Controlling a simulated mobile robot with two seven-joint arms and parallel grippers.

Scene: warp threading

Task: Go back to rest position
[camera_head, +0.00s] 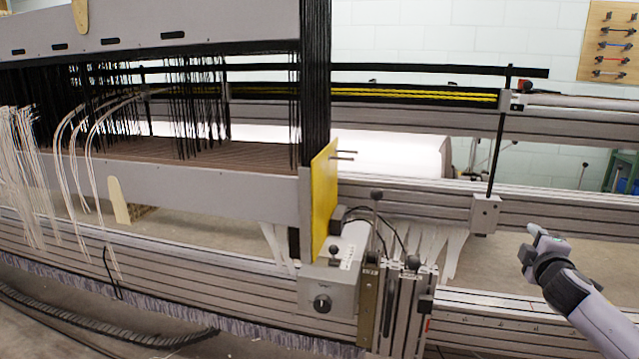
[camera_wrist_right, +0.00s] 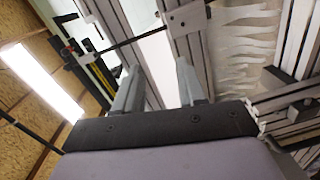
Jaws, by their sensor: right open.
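My right gripper (camera_head: 535,237) is at the right of the head view, in front of the loom's lower rails and apart from them. In the right wrist view its two grey fingers (camera_wrist_right: 158,88) stand apart with nothing between them. Behind the fingers, that view shows the loom's rails and a grey bracket (camera_wrist_right: 187,19). My left gripper is not in the head view.
The loom frame has a yellow plate (camera_head: 323,200), a grey box with a black knob (camera_head: 322,303) and long metal rails (camera_head: 400,205). White threads (camera_head: 25,165) hang at the left. A tool board (camera_head: 608,42) is on the back wall.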

